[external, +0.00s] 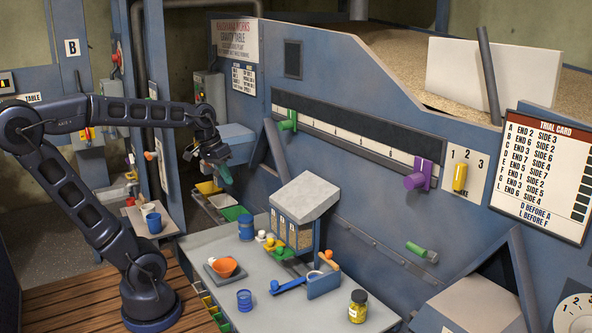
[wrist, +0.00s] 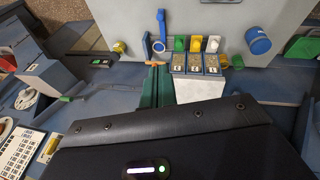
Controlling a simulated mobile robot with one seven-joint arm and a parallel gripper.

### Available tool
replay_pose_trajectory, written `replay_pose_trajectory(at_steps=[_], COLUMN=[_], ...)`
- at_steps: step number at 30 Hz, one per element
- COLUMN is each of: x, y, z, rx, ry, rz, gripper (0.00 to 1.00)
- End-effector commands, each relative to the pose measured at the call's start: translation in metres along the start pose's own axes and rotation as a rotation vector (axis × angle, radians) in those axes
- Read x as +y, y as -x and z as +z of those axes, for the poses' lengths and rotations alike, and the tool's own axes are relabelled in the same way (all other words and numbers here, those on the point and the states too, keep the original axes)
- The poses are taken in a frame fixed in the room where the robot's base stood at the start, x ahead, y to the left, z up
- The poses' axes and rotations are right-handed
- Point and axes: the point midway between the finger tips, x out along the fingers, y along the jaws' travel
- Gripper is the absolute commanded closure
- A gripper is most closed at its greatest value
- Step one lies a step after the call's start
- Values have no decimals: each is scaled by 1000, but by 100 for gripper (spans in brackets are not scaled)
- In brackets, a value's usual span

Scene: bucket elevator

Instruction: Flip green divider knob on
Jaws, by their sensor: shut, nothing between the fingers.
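A green knob (external: 287,120) sits at the left end of the long scale on the blue machine wall. I cannot tell from the frames which one is the divider knob. My gripper (external: 227,175) is shut and empty, pointing down left of the wall and apart from both knobs. Its teal fingers (wrist: 155,88) lie together in the wrist view.
A purple knob (external: 416,181) and a yellow knob (external: 460,177) stand farther right. A trial card (external: 541,178) hangs at right.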

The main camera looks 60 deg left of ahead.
Motion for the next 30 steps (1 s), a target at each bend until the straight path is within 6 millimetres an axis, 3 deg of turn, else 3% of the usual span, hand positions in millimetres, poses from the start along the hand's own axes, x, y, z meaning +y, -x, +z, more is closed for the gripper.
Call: replay_pose_trajectory(at_steps=[16,23,30], x=[-24,-51,-92], y=[17,23,28], z=[-130,-187,-244], rx=[-57,-47,-12], ry=[211,284,350], rz=[266,391,523], gripper=[100,100,100])
